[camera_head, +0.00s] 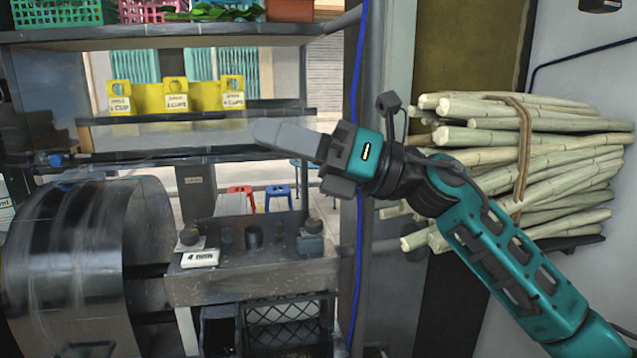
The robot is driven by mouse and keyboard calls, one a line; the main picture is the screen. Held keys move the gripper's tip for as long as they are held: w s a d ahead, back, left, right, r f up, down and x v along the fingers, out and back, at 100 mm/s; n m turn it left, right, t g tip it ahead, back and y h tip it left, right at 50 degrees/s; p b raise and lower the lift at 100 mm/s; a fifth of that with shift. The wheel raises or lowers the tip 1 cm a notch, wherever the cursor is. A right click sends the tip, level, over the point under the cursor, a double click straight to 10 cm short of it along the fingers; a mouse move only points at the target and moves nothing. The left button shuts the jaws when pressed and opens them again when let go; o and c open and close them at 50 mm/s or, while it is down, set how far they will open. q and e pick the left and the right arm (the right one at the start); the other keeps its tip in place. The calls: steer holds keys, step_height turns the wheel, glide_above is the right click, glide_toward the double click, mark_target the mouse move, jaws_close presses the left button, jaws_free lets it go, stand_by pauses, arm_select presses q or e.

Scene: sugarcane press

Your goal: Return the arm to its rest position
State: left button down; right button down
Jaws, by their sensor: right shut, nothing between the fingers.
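My right arm comes in from the lower right, and its teal and black links reach up to the middle of the view. My right gripper (284,138) points left, with its grey fingers closed together and nothing held. It is in front of the shelf rack, and I cannot tell whether it is clear of the shelf edge. My left gripper is not in view.
A bundle of sugarcane (560,165) tied with a strap is at the right, behind my right arm. A metal press drum (90,260) stands at the left, beside a metal counter (260,270). Yellow cup holders (205,97) sit on a shelf. A blue cable (358,230) hangs down.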

steer(key=w+d+f+m+t+h, duration=0.1)
steer(key=d+f+m+t+h, duration=0.4)
steer(key=f+m, duration=0.5)
steer(key=w+d+f+m+t+h, duration=0.1)
steer(key=d+f+m+t+h, duration=0.15)
steer(key=f+m+t, duration=0.65)
steer(key=w+d+f+m+t+h, duration=0.25)
steer(key=d+f+m+t, duration=0.35)
steer(key=m, duration=0.7)
steer(key=s+d+f+m+g+h, duration=0.2)
steer(key=s+f+m+g+h, duration=0.1)
steer(key=s+f, duration=0.4)
steer(key=s+d+f+m+g+h, duration=0.3)
steer(key=s+f+m, duration=0.3)
steer(key=f, duration=0.6)
steer(key=s+d+f+m+g+h, duration=0.3)
steer(key=s+f+m+g, duration=0.1)
steer(key=s+f, duration=0.4)
steer(key=shift+d+f, duration=0.25)
steer(key=shift+f, duration=0.55)
